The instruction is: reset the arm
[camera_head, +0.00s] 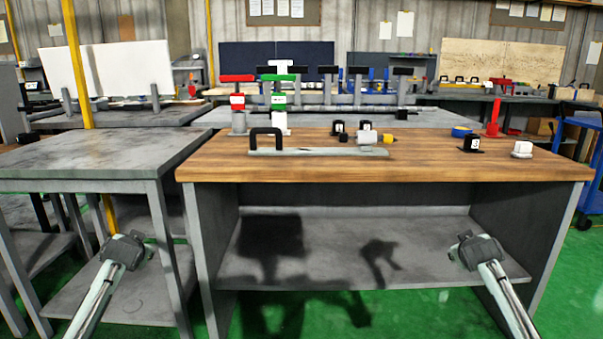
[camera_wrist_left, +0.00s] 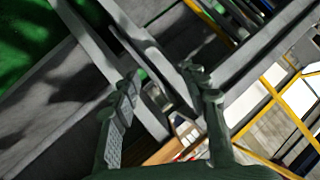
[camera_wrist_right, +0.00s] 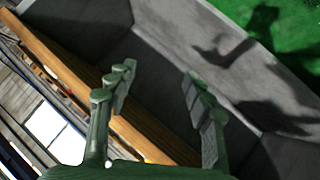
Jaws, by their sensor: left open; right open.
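My left arm (camera_head: 100,287) comes in from the lower left in the head view, and its dark end is in front of the grey table. My left gripper (camera_wrist_left: 163,78) shows in the left wrist view with its fingers spread and nothing between them. My right arm (camera_head: 503,292) comes in from the lower right, its dark end in front of the wooden bench's right side. My right gripper (camera_wrist_right: 157,76) shows in the right wrist view, open and empty. Both arm ends appear lower than the bench top in the head view, and the fingers cannot be made out there.
The wooden bench (camera_head: 420,170) is ahead, with a grey lower shelf (camera_head: 330,262). A flat grey part with a black handle (camera_head: 266,132), small dark blocks and a blue ring (camera_head: 461,132) lie on top. A grey table (camera_head: 90,155) stands left. Green floor is open at right.

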